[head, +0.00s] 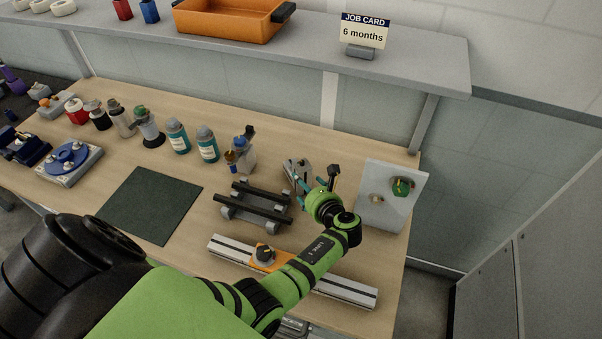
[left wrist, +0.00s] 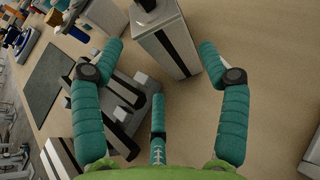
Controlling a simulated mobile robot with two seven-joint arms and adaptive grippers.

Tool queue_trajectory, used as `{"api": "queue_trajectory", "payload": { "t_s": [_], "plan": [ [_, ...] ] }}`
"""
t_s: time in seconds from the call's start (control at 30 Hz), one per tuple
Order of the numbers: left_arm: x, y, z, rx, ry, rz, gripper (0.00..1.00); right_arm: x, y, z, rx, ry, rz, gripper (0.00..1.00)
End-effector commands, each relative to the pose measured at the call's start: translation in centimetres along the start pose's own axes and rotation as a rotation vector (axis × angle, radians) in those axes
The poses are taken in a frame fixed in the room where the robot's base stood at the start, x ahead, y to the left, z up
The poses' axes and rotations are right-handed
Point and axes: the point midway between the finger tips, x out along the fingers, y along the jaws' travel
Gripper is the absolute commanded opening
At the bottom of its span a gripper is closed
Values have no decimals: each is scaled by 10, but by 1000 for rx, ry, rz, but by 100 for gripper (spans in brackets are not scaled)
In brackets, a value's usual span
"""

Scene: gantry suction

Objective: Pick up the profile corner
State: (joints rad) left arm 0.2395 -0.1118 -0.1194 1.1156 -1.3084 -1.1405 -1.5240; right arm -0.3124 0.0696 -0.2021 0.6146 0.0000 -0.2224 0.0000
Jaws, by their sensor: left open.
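A grey metal profile piece with dark slots, which I take to be the profile corner (head: 290,170), stands on the bench behind my left gripper (head: 306,183). My gripper and arm hide part of it in the head view. In the left wrist view the profile corner (left wrist: 168,45) is a grey block with a black slot and a small dark part on top. The teal fingers of my left gripper (left wrist: 162,62) are spread wide and empty. The block lies ahead of them, between the tips in the picture; contact does not show. My right gripper is not in view.
A stand with two black rails (head: 262,207) is left of my gripper. A long slotted rail (head: 345,288) lies under my forearm. A grey panel (head: 386,213) stands to the right. Bottles (head: 207,145) line the back. A dark green mat (head: 150,205) lies clear.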

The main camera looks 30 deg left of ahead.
Motion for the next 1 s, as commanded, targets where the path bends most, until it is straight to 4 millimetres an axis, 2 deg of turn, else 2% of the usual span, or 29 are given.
{"api": "queue_trajectory", "payload": {
  "t_s": [0.03,0.27,0.5,0.6,0.93,1.0],
  "plan": [
    [10,0,-5,-2,-1,1,75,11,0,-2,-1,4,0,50],
    [26,-1,-2,-2,-2,-1,75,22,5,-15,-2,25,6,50],
    [58,-4,-4,-4,-3,-1,75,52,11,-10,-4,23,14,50],
    [69,-4,-3,-3,-2,-1,75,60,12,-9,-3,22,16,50],
    [73,-4,1,-1,-1,-2,75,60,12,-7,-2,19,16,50],
    [73,-4,1,-1,-1,-2,47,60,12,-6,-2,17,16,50]
  ]
}}
